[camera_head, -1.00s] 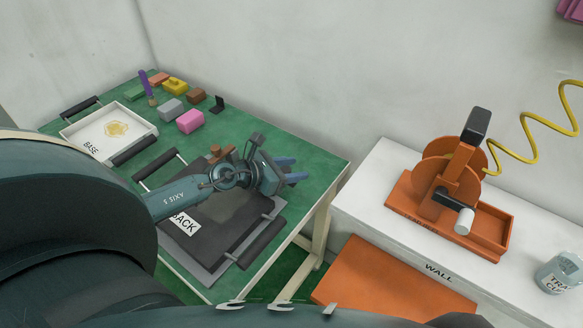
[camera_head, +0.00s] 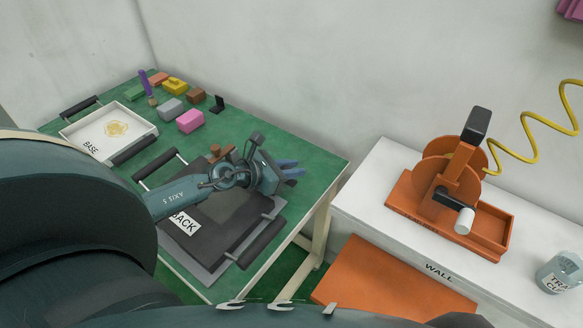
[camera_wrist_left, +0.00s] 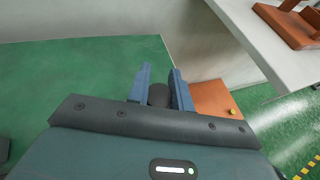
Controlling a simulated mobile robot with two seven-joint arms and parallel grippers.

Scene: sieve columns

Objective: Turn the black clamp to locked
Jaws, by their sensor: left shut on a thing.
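My left gripper (camera_head: 289,168) is above the right part of the green table, its blue fingers pointing right. In the left wrist view its fingers (camera_wrist_left: 162,88) are shut on a dark, rounded piece (camera_wrist_left: 159,95). This piece is probably the black clamp, but most of it is hidden by the gripper and its locked or unlocked position cannot be told. In the head view only a small dark bit (camera_head: 291,182) shows below the fingers. The dark tray marked BACK (camera_head: 243,211) lies under my left arm. My right gripper is not in view.
A white tray marked BASE (camera_head: 84,133) and several coloured blocks (camera_head: 190,120) are at the table's far left. A small black piece (camera_head: 218,103) stands behind them. On the white counter are an orange wheel device (camera_head: 455,180) and a jar (camera_head: 560,272).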

